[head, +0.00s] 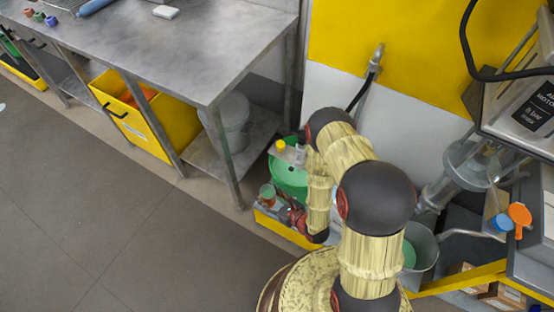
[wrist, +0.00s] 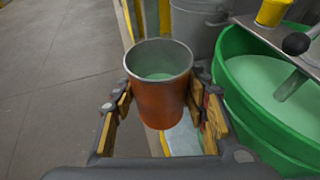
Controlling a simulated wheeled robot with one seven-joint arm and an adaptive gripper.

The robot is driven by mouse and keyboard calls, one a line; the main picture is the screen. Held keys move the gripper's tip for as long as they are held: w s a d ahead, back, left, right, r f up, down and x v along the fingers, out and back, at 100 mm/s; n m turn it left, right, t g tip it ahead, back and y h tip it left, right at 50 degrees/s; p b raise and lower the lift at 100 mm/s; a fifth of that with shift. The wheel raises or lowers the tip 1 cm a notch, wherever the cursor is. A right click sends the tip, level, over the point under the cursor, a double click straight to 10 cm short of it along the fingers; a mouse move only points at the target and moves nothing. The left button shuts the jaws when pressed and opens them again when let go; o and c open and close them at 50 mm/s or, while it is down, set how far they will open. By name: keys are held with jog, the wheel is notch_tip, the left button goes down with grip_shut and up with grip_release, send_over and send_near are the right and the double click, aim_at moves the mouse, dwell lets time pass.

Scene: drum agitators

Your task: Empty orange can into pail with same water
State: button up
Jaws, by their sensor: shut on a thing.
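My gripper (wrist: 160,98) is shut around the sides of an orange can (wrist: 162,104), which is upright and holds pale green liquid. In the head view the can (head: 266,196) is small, beside the green tub. A metal pail (head: 421,246) with green contents stands at the right, partly behind my arm. A grey pail (head: 235,122) stands on the shelf under the bench; what is in it cannot be made out. A grey pail (wrist: 197,28) also shows beyond the can in the wrist view.
A green tub (wrist: 232,110) of pale green liquid is close to the right of the can, with a rod and a yellow-capped item at it. A steel bench (head: 200,60) and yellow bin (head: 150,125) are at left.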

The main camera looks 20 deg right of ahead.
jog(key=shift+w+d+r, duration=0.15)
jog(key=shift+w+r, duration=0.3)
jog(key=shift+w+d+r+m+g+y+p, duration=0.3)
jog(key=shift+d+r+m+g+p, duration=0.1)
jog(key=shift+m+p, duration=0.25)
notch_tip(320, 180, up, 5)
jog(key=w+d+m+g+y+p, duration=0.2)
jog(key=m+p, duration=0.1)
jog(key=p, duration=0.3)
jog(key=shift+w+g, duration=0.15)
jog(key=shift+g, duration=0.25)
jog(key=shift+w+d+r+m+g+y+p, duration=0.2)
jog(key=shift+r+m+g+y+p, duration=0.15)
jog(key=shift+m+y+p, duration=0.25)
jog(key=shift+s+f+m+g, duration=0.1)
jog(key=shift+f+m+g, duration=0.2)
jog(key=shift+m, duration=0.25)
dwell(0.5)
